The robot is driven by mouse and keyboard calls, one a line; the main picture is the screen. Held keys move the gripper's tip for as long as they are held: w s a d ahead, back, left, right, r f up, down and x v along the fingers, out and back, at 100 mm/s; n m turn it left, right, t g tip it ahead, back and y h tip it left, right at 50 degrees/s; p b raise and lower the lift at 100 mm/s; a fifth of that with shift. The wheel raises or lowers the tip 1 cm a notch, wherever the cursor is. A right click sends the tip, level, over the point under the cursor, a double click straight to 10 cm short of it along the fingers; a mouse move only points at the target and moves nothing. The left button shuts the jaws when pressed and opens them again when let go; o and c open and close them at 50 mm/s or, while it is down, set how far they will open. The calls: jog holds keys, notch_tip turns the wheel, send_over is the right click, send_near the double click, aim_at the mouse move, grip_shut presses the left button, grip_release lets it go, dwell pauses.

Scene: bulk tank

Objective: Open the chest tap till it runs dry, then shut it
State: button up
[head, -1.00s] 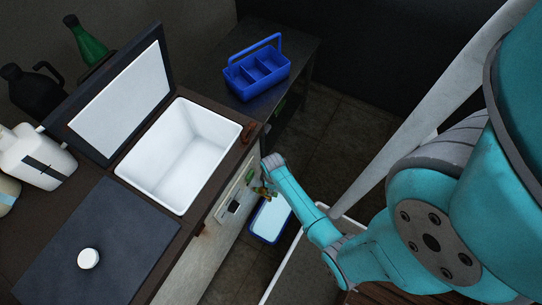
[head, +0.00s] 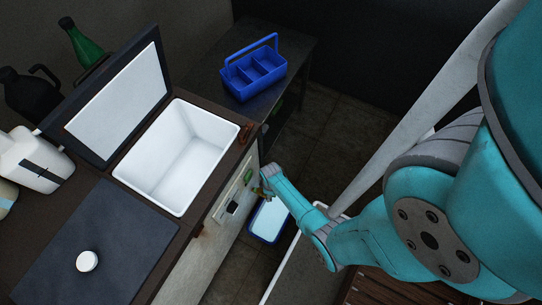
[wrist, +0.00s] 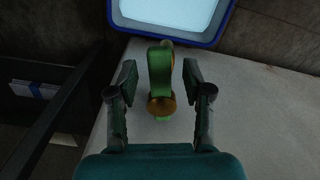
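The chest (head: 190,150) stands with its dark lid (head: 118,100) up; its white inside shows pale walls and floor, and I cannot tell whether liquid lies in it. The tap is on the chest's front face, mostly hidden by my gripper (head: 264,187) in the head view. In the wrist view the tap's green lever (wrist: 160,70) and brass body (wrist: 162,105) are between the fingers of my gripper (wrist: 160,72). A gap shows on each side of the lever, so the fingers are open around it. No stream is visible.
A blue-rimmed tub (head: 268,222) with a pale, bright inside sits below the tap. A blue divided caddy (head: 253,72) stands on a dark side table. Bottles and a white jug (head: 32,160) stand at the left; a dark closed lid (head: 100,240) covers the near counter.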

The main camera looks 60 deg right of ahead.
grip_shut()
jog(key=shift+d+n, duration=0.1)
jog(key=shift+n, duration=0.2)
jog(key=shift+w+d+n, duration=0.6)
jog(key=shift+w+n, duration=0.1)
jog(key=shift+n, duration=1.5)
jog(key=shift+w+d+n, duration=0.55)
jog(key=shift+w+n, duration=0.2)
jog(key=shift+n, duration=1.45)
jog(key=shift+w+d+n, duration=0.6)
jog(key=shift+w+n, duration=0.1)
jog(key=shift+n, duration=1.5)
jog(key=shift+o, duration=0.3)
grip_release()
